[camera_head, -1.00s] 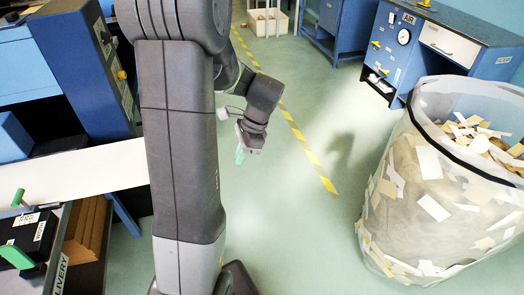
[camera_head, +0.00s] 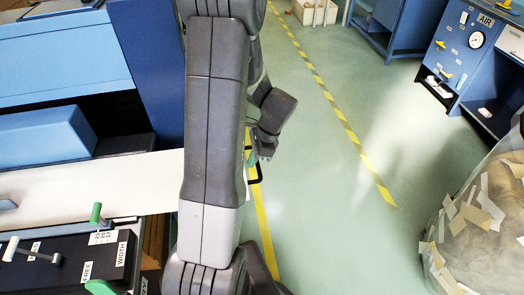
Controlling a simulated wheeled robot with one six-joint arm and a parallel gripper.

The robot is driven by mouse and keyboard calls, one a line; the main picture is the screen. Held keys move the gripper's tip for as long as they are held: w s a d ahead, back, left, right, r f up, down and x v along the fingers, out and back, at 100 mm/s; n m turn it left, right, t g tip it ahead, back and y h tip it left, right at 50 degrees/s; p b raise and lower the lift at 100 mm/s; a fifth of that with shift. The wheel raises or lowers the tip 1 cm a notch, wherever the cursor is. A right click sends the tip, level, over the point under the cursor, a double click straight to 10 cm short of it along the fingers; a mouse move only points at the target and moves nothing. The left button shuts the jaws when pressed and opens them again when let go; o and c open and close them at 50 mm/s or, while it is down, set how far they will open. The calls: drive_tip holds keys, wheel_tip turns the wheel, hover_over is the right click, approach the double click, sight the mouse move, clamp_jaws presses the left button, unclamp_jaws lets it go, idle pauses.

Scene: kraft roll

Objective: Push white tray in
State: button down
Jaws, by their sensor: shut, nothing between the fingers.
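The white tray (camera_head: 90,188) is a long flat white panel that sticks out of the blue machine at the left and runs right, behind my arm. My arm hides its middle and most of its right end. A black bar handle (camera_head: 257,178) shows just right of my arm, at about the tray's level; its joint to the tray is hidden. My gripper (camera_head: 264,152) is shut and points down just above and beside this handle. I cannot tell whether it touches the handle or the tray.
A black control panel (camera_head: 65,262) with green and white levers stands at the lower left. A clear bag of paper scraps (camera_head: 480,225) stands at the lower right. Green floor with a yellow-striped line (camera_head: 345,125) is open between. Blue cabinets (camera_head: 465,60) stand at the upper right.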

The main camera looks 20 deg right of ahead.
sight(153, 179)
drive_tip(key=shift+a+f, duration=0.15)
drive_tip(key=shift+f, duration=0.25)
drive_tip(key=w+a+p, duration=0.1)
drive_tip(key=w+a, duration=0.1)
drive_tip(key=a, duration=0.7)
drive_tip(key=w+a+p, duration=0.1)
drive_tip(key=w+a, duration=0.1)
drive_tip(key=a, duration=0.8)
drive_tip(key=w+a+p, duration=0.2)
drive_tip(key=w+a, duration=0.1)
drive_tip(key=a, duration=0.7)
drive_tip(key=shift+w+r, duration=0.1)
drive_tip(key=shift+r, duration=0.1)
drive_tip(key=shift+r+p, duration=0.25)
drive_tip(key=shift+p, duration=0.1)
drive_tip(key=p+v, duration=0.7)
drive_tip(key=v, duration=0.2)
drive_tip(key=shift+d, duration=0.3)
drive_tip(key=shift+f, duration=0.1)
